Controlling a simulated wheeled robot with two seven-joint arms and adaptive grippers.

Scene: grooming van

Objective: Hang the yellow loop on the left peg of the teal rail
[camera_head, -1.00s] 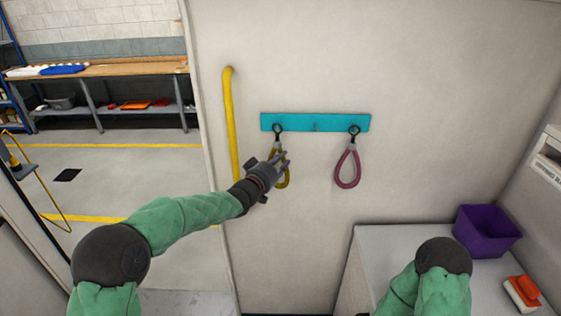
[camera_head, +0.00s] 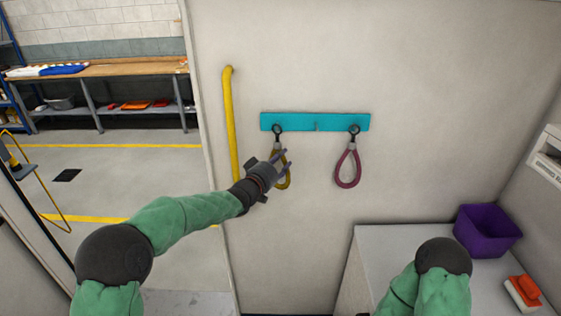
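The teal rail (camera_head: 336,122) is fixed to the pale wall. The yellow loop (camera_head: 287,182) hangs below its left end, with its dark ring (camera_head: 277,129) at the left peg. The ring appears to be around the peg, though the peg itself is too small to make out. My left gripper (camera_head: 284,162) is at the loop's upper part, with its fingers spread apart, and it hides part of the loop's left side. Whether a finger touches the loop I cannot tell. My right gripper is out of view; only part of that arm shows at the lower right.
A pink loop (camera_head: 347,168) hangs from the rail's right peg, and the middle peg (camera_head: 317,126) is bare. A yellow grab bar (camera_head: 231,125) stands left of the rail. A purple bin (camera_head: 487,231) and an orange-topped brush (camera_head: 524,290) sit on the counter (camera_head: 392,240).

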